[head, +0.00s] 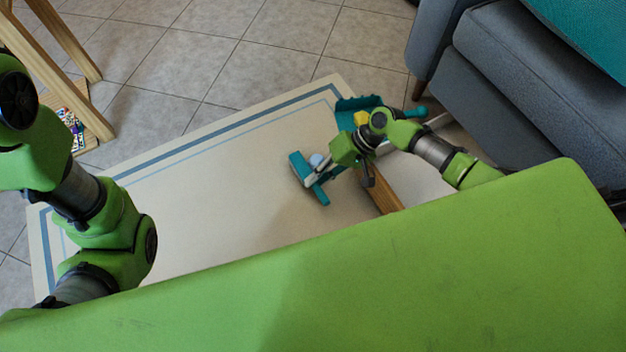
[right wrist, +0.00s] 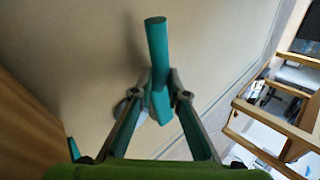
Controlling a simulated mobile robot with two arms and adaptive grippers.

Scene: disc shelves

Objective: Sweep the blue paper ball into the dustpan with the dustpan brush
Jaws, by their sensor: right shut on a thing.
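The teal dustpan brush (head: 299,167) is in the fingers of my right gripper (head: 319,173), low over the pale rug. In the right wrist view my right gripper (right wrist: 161,88) is shut on the teal handle of the brush (right wrist: 157,45). The blue paper ball (head: 317,160) is pale blue and lies close beside the brush, at its upper right in the head view. The teal dustpan (head: 348,107) lies farther up and right, partly hidden by my right arm. My left gripper is out of view; only the left arm shows.
A yellow object (head: 361,118) is at the dustpan. A wooden piece (head: 385,197) is just right of my right gripper. A grey sofa (head: 520,80) stands at the right. Wooden legs (head: 75,45) stand at upper left. The rug's left and middle (head: 220,195) are clear.

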